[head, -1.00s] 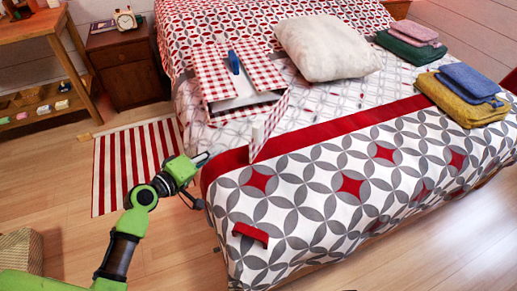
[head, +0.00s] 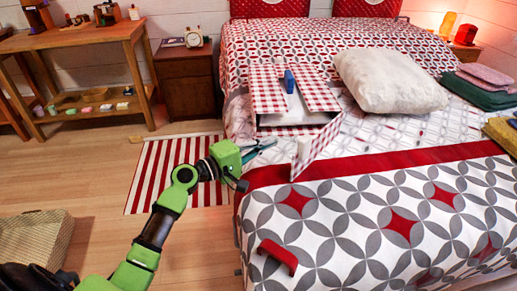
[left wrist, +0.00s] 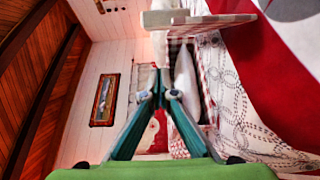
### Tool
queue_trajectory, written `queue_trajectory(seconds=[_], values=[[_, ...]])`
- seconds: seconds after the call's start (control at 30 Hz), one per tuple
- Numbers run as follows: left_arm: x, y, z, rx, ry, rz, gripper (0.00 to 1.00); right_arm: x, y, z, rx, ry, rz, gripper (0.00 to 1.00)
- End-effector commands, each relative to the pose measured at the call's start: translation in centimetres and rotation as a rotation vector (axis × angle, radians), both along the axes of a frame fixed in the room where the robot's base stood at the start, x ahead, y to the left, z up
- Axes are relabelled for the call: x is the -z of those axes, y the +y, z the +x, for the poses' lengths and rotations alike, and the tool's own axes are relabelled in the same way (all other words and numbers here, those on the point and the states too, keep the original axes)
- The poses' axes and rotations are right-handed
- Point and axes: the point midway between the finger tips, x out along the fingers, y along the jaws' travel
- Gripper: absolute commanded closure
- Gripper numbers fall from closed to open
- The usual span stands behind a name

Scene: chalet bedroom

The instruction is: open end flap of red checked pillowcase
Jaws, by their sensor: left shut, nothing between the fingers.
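The red checked pillowcase (head: 265,100) lies on the bed, like a flat box with checked panels on top and a pale inside showing. A blue piece (head: 289,80) stands on it.
A white pillow (head: 390,80) lies right of the pillowcase. Folded cloths (head: 485,90) are stacked at the right. A red handle-like piece (head: 277,256) is on the bed's near side. A striped rug (head: 165,175) and a basket (head: 35,240) are on the floor at left.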

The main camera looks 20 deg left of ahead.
Motion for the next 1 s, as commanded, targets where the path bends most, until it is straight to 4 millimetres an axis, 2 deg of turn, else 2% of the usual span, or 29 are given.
queue_trajectory(seconds=[0.03,0.17,0.3,0.43,0.63,1.0], values=[[-0.1,-0.7,1.1,0.002,-0.002,-0.002,1.0,0.1,0.0,0.0,0.0,0.0,0.0,0.6],[-0.1,-1.9,3.3,0.001,-0.003,-0.001,1.0,0.2,0.0,0.0,0.0,0.0,0.0,0.6],[-0.1,-4.1,2.4,0.002,0.0,-0.001,1.0,-0.5,0.0,0.0,0.0,-0.001,0.0,0.6],[0.0,-5.2,2.1,0.001,0.0,0.0,1.0,0.0,0.0,0.2,0.0,-0.002,0.0,0.6],[0.1,-5.6,1.9,0.0,0.001,0.003,1.0,1.0,0.0,0.1,0.0,0.015,-0.003,0.6],[0.0,-5.8,1.9,-0.002,0.0,0.001,1.0,0.6,0.1,0.5,-0.002,0.002,-0.001,0.6]])
